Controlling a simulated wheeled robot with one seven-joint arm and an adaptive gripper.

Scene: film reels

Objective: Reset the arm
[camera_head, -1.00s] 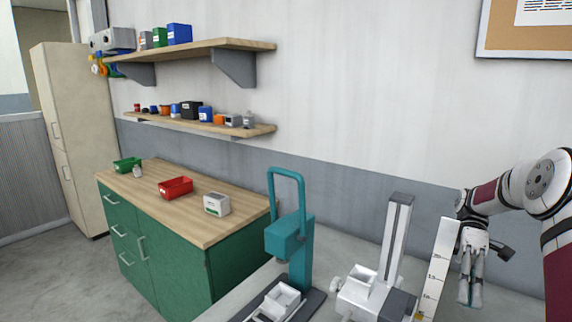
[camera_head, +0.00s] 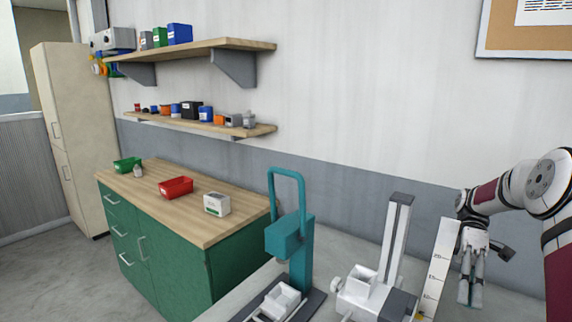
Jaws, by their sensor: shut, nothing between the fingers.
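My gripper (camera_head: 471,290) hangs at the right side of the view with its fingers pointing down. Its fingers are shut with nothing between them. My arm (camera_head: 510,190) is folded and comes in from the right edge. The gripper is just right of a white ruled scale (camera_head: 438,268), which partly overlaps my wrist in the picture.
A white device with an upright column (camera_head: 396,240) and a teal press (camera_head: 290,240) stand left of my gripper. A green cabinet (camera_head: 165,258) bears a red bin (camera_head: 176,187), a green bin (camera_head: 127,165) and a white box (camera_head: 217,204). Two wall shelves (camera_head: 205,127) hold small containers.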

